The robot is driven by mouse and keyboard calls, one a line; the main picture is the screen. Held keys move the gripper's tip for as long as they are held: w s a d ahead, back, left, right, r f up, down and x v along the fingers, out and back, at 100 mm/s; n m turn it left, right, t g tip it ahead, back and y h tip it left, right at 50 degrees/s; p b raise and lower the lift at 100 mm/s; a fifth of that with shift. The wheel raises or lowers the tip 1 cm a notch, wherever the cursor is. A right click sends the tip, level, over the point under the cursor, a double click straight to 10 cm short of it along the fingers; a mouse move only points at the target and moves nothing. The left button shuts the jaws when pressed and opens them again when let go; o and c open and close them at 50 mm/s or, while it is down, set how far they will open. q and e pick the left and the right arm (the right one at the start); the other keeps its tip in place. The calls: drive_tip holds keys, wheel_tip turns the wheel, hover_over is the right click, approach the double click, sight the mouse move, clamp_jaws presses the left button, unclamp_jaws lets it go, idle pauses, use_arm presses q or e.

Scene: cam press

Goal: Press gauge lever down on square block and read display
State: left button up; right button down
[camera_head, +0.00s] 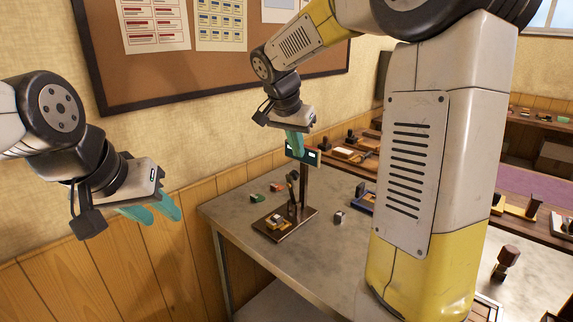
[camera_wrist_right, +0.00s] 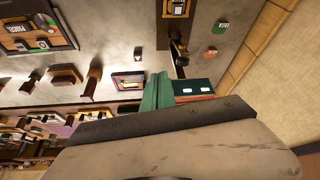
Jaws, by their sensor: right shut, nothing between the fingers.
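The gauge stands on the grey table: dark base (camera_head: 300,229), upright post (camera_head: 305,187), dark lever (camera_head: 291,190) and a dark display (camera_head: 314,157). The display also shows in the right wrist view (camera_wrist_right: 193,86) with two small white readouts, too small to read. A small pale block (camera_head: 275,219) sits on the base; I cannot tell whether it is the square one. My right gripper (camera_head: 297,147) has its green fingers shut and empty, above the lever and in front of the display. My left gripper (camera_head: 150,213) is open and empty, left of the table.
A green block (camera_head: 257,198), a red block (camera_head: 277,187) and a grey block (camera_head: 339,217) lie loose on the table. A blue-edged tray (camera_head: 363,205) lies right of the gauge, partly behind my arm. The table's front left is clear. A wooden wall (camera_head: 205,210) runs behind.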

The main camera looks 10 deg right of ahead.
sight(296, 172)
drive_tip(key=w+a+f+m+h, duration=0.1)
drive_tip(key=w+a+m+h, duration=0.1)
drive_tip(key=w, duration=0.5)
drive_tip(key=shift+a+f+m, duration=0.3)
drive_tip(key=shift+a, duration=0.05)
drive_tip(key=shift+w, duration=0.1)
drive_tip(key=x, duration=1)
drive_tip(key=shift+w+d+r, duration=0.1)
drive_tip(key=shift+w, duration=0.05)
drive_tip(key=shift+t, duration=0.3)
